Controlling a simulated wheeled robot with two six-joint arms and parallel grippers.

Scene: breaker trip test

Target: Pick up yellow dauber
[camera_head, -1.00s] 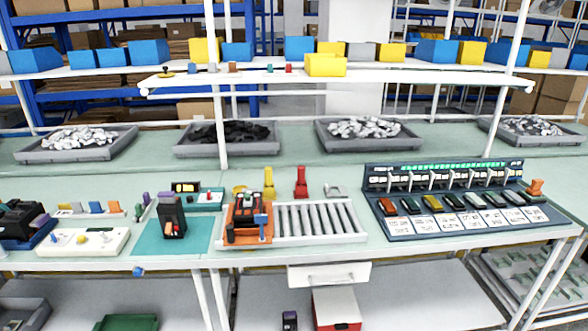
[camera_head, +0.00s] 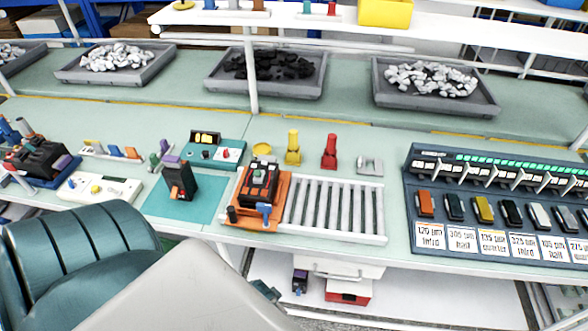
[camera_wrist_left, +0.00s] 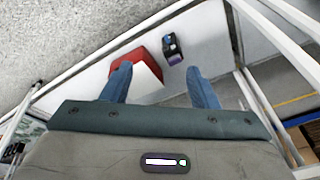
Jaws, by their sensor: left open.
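The yellow dauber (camera_head: 293,148) stands upright at the back of the bench in the head view, behind the roller tray and left of a similar red dauber (camera_head: 329,152). Nothing touches it. My left arm crosses the lower left of the head view, its far end low at the bench front, well short of the dauber. In the left wrist view my left gripper (camera_wrist_left: 158,84) has its two blue fingers wide apart with nothing between them. The dauber is not in the left wrist view. My right gripper is in neither view.
The orange fixture (camera_head: 240,214) and roller tray (camera_head: 384,240) lie in front of the daubers. A yellow dish (camera_head: 262,149) is left of the yellow dauber. A breaker panel (camera_head: 412,180) stands at right. A red and white box (camera_wrist_left: 148,83) sits below the bench.

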